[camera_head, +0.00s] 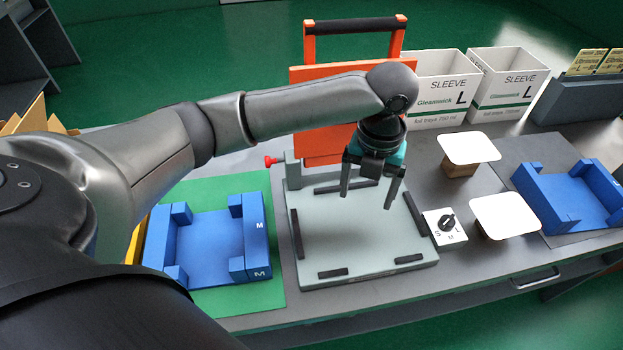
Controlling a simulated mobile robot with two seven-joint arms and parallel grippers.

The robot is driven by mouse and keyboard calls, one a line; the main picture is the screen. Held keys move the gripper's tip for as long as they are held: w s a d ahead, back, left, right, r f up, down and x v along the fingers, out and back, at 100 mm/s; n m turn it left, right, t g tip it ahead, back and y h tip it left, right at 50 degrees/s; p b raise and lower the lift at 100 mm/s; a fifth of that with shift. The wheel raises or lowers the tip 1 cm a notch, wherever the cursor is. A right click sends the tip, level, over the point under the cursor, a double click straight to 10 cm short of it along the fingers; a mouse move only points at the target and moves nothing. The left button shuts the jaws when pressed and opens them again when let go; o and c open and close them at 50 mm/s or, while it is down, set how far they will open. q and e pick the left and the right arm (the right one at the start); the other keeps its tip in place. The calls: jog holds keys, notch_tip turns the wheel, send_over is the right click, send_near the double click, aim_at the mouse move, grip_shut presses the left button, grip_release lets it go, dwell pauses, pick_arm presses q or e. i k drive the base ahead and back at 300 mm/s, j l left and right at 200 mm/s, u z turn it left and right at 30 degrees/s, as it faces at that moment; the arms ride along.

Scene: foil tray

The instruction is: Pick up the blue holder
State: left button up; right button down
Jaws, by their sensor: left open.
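A blue holder (258,247) marked M lies on a green mat (270,292) at the left of the table. Another blue holder (572,204) stands on a dark mat at the right. My left gripper (367,197) is open and empty, pointing down over the grey-green plate (345,245) between the two holders. It is apart from both holders. My left arm crosses the view above the left holder and covers none of its marked side. My right gripper is not in view.
White sleeve boxes (437,95) stand at the back. A dial (446,225) and two white pads (505,215) lie right of the plate.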

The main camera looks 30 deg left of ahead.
aim_at(588, 197)
jog(key=u, duration=0.7)
jog(key=z, duration=1.4)
